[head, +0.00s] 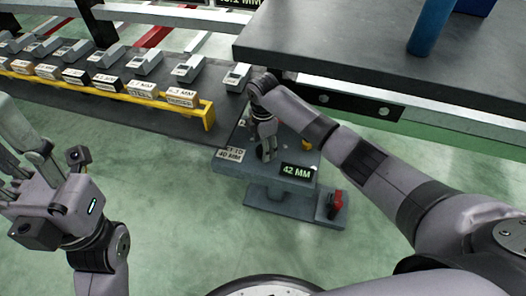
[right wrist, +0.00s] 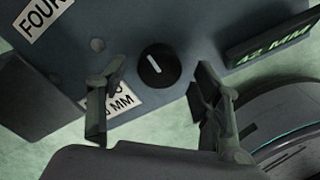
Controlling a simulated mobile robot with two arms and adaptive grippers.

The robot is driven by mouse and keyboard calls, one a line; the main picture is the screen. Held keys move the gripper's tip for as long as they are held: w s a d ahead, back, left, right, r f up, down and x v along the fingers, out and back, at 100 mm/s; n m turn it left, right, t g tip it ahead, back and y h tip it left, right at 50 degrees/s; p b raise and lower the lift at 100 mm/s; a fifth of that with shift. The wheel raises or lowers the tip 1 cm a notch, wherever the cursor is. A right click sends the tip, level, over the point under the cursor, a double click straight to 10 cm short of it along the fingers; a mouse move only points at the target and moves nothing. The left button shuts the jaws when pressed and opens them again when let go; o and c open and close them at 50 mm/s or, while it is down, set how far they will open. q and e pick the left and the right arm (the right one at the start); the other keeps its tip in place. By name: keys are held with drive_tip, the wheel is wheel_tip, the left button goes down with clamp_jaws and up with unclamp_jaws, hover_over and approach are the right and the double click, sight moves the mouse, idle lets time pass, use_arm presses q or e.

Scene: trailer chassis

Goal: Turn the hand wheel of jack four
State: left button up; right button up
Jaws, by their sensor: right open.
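Jack four's block shows in the head view (head: 232,165) below the table, with a sign reading 42 MM (head: 297,171) and a white label ending in 40 MM (head: 231,154). In the right wrist view a FOUR label (right wrist: 42,16) is at the upper left. A round black hand wheel (right wrist: 158,65) with a white mark faces the camera there. My right gripper (right wrist: 158,82) is open, its fingers to either side of the wheel; contact is unclear. It points down at the block in the head view (head: 265,150). My left gripper (head: 18,172) is at the left edge, away from the jack.
A dark table (head: 340,45) overhangs at the upper right. A red switch (head: 336,204) sits on the jack's lower right plate. The green floor in front is clear.

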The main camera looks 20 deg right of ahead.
drive_tip(key=shift+f, duration=0.65)
drive_tip(key=shift+c, duration=0.5)
drive_tip(key=shift+r, duration=0.1)
drive_tip(key=c, duration=1.1)
